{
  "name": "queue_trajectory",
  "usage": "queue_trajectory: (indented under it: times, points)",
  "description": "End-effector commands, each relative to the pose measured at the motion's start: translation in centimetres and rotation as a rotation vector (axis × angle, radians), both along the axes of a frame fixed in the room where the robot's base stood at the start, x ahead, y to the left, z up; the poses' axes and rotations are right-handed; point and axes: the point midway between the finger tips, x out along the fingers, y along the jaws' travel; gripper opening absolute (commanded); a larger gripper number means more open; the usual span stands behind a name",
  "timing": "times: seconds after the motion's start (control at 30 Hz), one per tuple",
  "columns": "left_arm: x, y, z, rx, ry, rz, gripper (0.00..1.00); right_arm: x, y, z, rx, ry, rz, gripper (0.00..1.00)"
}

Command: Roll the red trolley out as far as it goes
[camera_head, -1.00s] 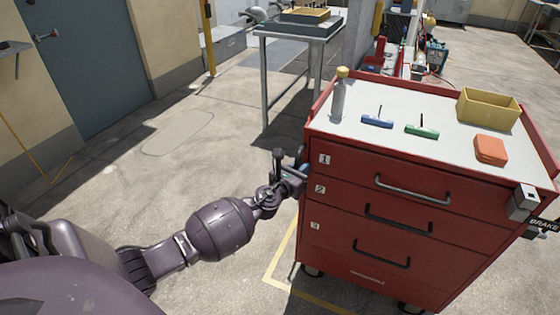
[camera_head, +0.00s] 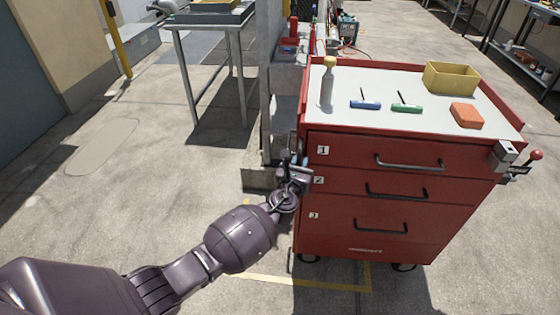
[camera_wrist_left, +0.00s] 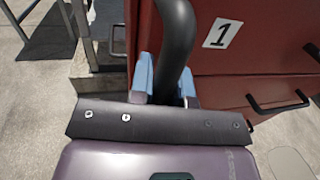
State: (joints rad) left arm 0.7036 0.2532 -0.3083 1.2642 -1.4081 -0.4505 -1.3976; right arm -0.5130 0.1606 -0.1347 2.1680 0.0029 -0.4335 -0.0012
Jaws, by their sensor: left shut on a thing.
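The red trolley (camera_head: 345,235) stands on its casters at the right in the head view, its numbered drawers closed. My left gripper (camera_head: 299,168) is at the trolley's left side. In the left wrist view, its blue fingertips (camera_wrist_left: 166,80) are shut on a thick dark handle bar (camera_wrist_left: 177,35) beside the red trolley panel (camera_wrist_left: 270,35). A red-knobbed lever (camera_head: 535,156) sticks out at the trolley's right side. The far wheels are hidden. My right gripper is not in view.
A yellow floor outline (camera_head: 300,282) runs in front of and partly under the trolley. A grey metal table (camera_head: 205,20) and a concrete block (camera_head: 262,178) stand behind to the left. On the trolley top are a bottle, blue and green tools, an orange block and a yellow bin (camera_head: 450,77). The front floor is clear.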

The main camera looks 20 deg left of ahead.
Motion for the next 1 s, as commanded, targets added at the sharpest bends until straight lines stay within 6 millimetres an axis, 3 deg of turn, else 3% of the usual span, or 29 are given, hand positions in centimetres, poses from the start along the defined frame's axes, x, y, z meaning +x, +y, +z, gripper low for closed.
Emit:
queue_trajectory:
  times: [0.5, 0.7, 1.0]
  points:
    - [2.2, -9.4, -0.2, -0.003, 0.002, -0.003, 0.00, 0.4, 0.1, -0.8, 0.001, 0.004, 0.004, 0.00]
    - [2.8, -11.7, -0.1, -0.002, 0.001, 0.000, 0.00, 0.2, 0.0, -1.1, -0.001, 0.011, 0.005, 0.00]
    - [3.2, -13.1, -0.1, 0.000, 0.001, 0.005, 0.00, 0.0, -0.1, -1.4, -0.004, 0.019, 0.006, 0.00]
